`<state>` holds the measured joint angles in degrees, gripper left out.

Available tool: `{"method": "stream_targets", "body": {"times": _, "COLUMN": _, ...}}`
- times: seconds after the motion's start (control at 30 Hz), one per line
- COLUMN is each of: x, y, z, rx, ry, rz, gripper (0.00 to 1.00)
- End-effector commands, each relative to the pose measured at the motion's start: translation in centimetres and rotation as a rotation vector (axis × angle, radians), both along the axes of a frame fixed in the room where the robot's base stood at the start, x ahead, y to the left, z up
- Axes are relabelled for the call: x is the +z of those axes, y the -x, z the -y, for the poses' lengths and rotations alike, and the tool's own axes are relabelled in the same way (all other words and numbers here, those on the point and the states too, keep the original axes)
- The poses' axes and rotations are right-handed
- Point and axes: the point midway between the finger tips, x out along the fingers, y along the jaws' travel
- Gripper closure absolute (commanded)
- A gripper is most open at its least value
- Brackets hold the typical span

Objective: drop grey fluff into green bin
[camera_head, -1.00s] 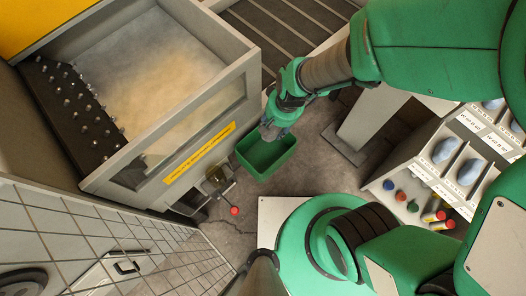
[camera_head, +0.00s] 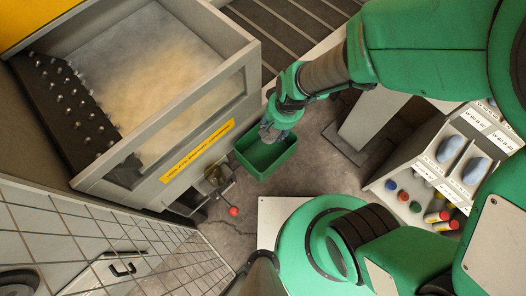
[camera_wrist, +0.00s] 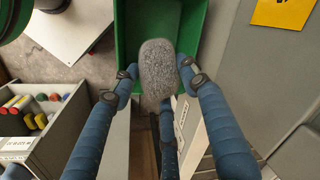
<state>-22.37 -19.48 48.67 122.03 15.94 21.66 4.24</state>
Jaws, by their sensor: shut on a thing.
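The grey fluff (camera_wrist: 158,68) is an oval fuzzy lump held between the blue fingers of my gripper (camera_wrist: 160,80) in the wrist view. In the head view my gripper (camera_head: 270,130) is over the left part of the green bin, with the grey fluff (camera_head: 267,133) just showing at its tip. The green bin (camera_head: 285,158) stands on the floor beside the big machine. In the wrist view the green bin (camera_wrist: 128,30) lies beyond and below the fluff. Its floor is partly hidden by the fluff and fingers.
A large machine (camera_head: 220,140) with a window, a yellow label and a tan-white filling stands left of the bin. A red-knobbed lever (camera_head: 233,211) juts out near it. A rack (camera_head: 430,172) with grey-blue lumps and coloured cylinders is at right. Grey floor lies between.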

Motion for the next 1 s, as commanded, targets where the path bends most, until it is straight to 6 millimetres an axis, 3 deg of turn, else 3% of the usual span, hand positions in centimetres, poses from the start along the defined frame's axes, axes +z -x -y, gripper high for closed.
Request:
{"method": "stream_targets", "body": {"times": 0.3, "x": -2.2, "y": 0.0, "z": 0.0, "rx": 0.000, "ry": 0.000, "rz": 0.001, "gripper": 0.78}}
{"method": "stream_targets", "body": {"times": 0.7, "x": -2.3, "y": 0.0, "z": 0.0, "rx": 0.000, "ry": 0.000, "rz": 0.000, "gripper": 0.78}}
{"method": "stream_targets", "body": {"times": 0.73, "x": -2.3, "y": 0.0, "z": 0.0, "rx": 0.000, "ry": 0.000, "rz": 0.000, "gripper": 0.50}}
{"method": "stream_targets", "body": {"times": 0.8, "x": -2.3, "y": 0.0, "z": 0.0, "rx": 0.000, "ry": 0.000, "rz": 0.000, "gripper": 0.36}}
{"method": "stream_targets", "body": {"times": 1.0, "x": -2.3, "y": 0.0, "z": 0.0, "rx": 0.000, "ry": 0.000, "rz": 0.000, "gripper": 0.34}}
